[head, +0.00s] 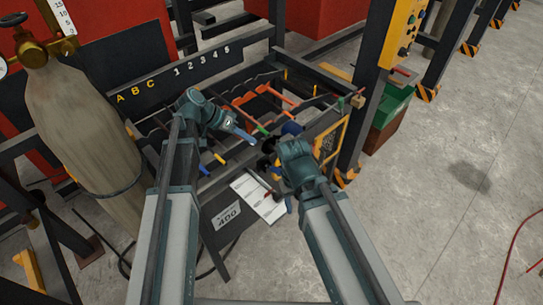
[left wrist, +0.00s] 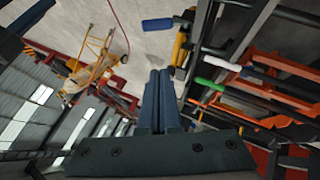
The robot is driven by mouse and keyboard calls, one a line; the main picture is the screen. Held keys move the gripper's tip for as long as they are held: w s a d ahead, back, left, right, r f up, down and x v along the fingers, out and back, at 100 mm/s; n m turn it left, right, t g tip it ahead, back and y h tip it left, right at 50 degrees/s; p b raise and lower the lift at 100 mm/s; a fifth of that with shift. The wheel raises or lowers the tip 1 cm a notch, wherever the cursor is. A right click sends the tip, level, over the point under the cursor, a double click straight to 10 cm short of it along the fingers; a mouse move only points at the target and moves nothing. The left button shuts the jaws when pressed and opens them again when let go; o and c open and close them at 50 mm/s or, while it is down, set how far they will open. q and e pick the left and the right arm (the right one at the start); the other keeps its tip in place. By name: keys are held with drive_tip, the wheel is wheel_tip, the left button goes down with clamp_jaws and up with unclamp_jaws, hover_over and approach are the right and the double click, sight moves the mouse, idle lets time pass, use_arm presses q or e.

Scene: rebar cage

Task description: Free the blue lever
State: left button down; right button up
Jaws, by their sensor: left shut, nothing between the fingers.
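A short blue handle (head: 291,128), which looks like the blue lever's grip, shows among the bars of the dark rack, just behind the end of my right arm. A blue grip (left wrist: 157,25) also shows at the top of the left wrist view, beyond my fingertips and apart from them. How the lever is held is hidden. My left gripper (head: 241,133) is shut and empty above the rack. Its closed fingers (left wrist: 160,78) fill the middle of the left wrist view. My right arm ends at the rack's right front; its fingers are too hidden to tell their state.
Orange bars (head: 262,93) cross the rack, and an orange frame (left wrist: 275,65) stands right of my left fingers. A green grip (left wrist: 209,84) and a white grip (left wrist: 221,63) are close by. A gas cylinder (head: 80,115) stands left.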

use_arm(q)
drive_tip(key=shift+s, duration=0.1)
drive_tip(key=b, duration=0.8)
hover_over(271, 168)
drive_tip(key=w, duration=0.1)
drive_tip(key=f, duration=0.5)
drive_tip(key=a+f, duration=0.1)
drive_tip(key=f, duration=0.1)
drive_tip(key=shift+w+f, duration=0.1)
drive_tip(key=shift+f, duration=0.25)
drive_tip(key=shift+s+d+f+b, duration=0.2)
drive_tip(key=shift+s+f+b, duration=0.05)
drive_tip(key=shift+f+b, duration=0.2)
drive_tip(key=shift+s+d+f+b, duration=0.2)
drive_tip(key=shift+f+b, duration=0.1)
drive_tip(key=shift+f, duration=0.15)
drive_tip(key=shift+s+d+f+b, duration=0.2)
drive_tip(key=shift+s+f+b, duration=0.25)
drive_tip(key=shift+f+b, duration=0.25)
drive_tip(key=shift+w, duration=0.1)
